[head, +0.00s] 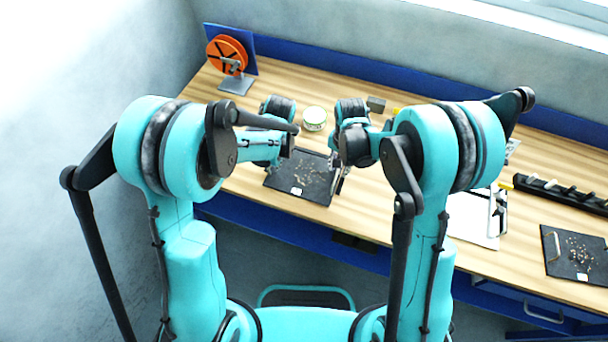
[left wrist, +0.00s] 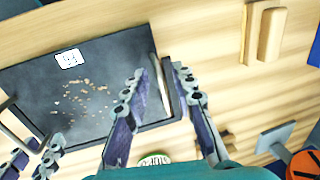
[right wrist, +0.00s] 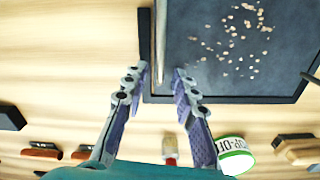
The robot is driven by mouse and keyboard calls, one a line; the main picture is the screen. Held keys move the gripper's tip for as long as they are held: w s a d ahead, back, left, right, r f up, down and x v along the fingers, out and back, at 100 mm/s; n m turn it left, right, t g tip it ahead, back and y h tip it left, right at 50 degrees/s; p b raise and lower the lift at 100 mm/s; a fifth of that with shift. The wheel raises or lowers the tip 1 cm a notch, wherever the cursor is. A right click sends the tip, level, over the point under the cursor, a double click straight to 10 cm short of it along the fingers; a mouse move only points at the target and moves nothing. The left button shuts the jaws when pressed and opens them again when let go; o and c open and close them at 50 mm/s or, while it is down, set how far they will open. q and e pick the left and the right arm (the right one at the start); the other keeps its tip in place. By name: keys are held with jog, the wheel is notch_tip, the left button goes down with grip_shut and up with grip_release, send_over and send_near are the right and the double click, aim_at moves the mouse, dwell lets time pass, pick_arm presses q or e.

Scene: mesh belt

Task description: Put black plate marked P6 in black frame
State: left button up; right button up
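A black plate (head: 313,167) with tan crumbs and a white label lies flat on the wooden bench; the label's text is too small to read. It shows in the left wrist view (left wrist: 115,60) and right wrist view (right wrist: 200,50), with an upright handle on each side. My left gripper (left wrist: 160,70) is open, its fingers on either side of one handle. My right gripper (right wrist: 157,72) is open around the other handle; in the head view it is at the plate's right side (head: 338,180). A dark raised border edges the plate; I cannot tell whether it is a separate frame.
A long black rack (head: 560,194) and a white sheet (head: 470,222) lie between. A round tin (head: 314,113) stands behind the near plate. An orange reel (head: 226,52) stands back left.

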jog(key=shift+r, duration=0.3)
pick_arm(q)
notch_tip(320, 180, up, 10)
jog(key=d, duration=0.2)
jog(key=shift+s+r, duration=0.15)
jog(key=shift+s, duration=0.25)
pick_arm(e)
notch_tip(320, 180, up, 12)
jog(key=shift+f, duration=0.25)
pick_arm(q)
jog(key=shift+a, duration=0.1)
pick_arm(e)
jog(key=shift+s+d, duration=0.1)
